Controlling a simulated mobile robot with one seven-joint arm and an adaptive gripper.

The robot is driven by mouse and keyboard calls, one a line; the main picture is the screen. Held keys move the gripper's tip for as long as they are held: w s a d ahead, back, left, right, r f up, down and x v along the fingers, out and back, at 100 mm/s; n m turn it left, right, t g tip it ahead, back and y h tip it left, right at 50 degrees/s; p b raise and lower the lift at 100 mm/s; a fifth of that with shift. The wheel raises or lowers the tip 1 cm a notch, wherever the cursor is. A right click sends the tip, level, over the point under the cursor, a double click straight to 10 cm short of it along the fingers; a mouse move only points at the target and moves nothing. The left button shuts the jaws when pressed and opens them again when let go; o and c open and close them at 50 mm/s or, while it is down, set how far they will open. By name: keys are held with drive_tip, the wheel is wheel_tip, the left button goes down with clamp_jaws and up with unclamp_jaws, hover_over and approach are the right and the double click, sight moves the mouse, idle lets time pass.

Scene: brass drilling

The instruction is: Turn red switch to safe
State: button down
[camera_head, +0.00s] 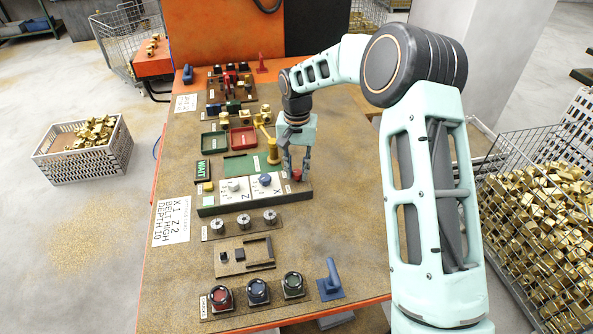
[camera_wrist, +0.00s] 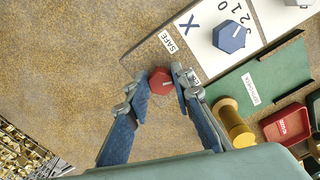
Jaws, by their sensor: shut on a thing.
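The red switch (camera_wrist: 161,81) is a small red knob with a pale pointer mark, at the end of the control panel. A label reading SAFE (camera_wrist: 168,42) lies beside it; another label is mostly hidden by a finger. My gripper (camera_wrist: 159,84) is over the knob from above, its two fingers shut on its sides. In the head view my gripper (camera_head: 292,172) reaches down to the red switch (camera_head: 297,175) at the panel's right end. Which way the pointer is set is hard to tell.
A blue hexagonal knob (camera_wrist: 229,36) sits on the white X dial next to the switch. A green plate (camera_wrist: 262,84), a yellow cylinder (camera_wrist: 232,122) and a red tray (camera_wrist: 287,125) lie near my right finger. Bare tabletop (camera_head: 345,215) is free to the right.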

sight(299, 173)
drive_tip(key=n, duration=0.5)
drive_tip(key=shift+d+n, duration=0.15)
drive_tip(key=shift+n, duration=0.15)
drive_tip(key=n, duration=0.5)
drive_tip(key=shift+w+d, duration=0.1)
drive_tip(key=shift+d, duration=0.05)
drive_tip(key=shift+n, duration=0.4)
drive_tip(key=c, duration=1.7)
unclamp_jaws()
wheel_tip(299, 173, up, 12)
drive_tip(key=shift+r, duration=0.1)
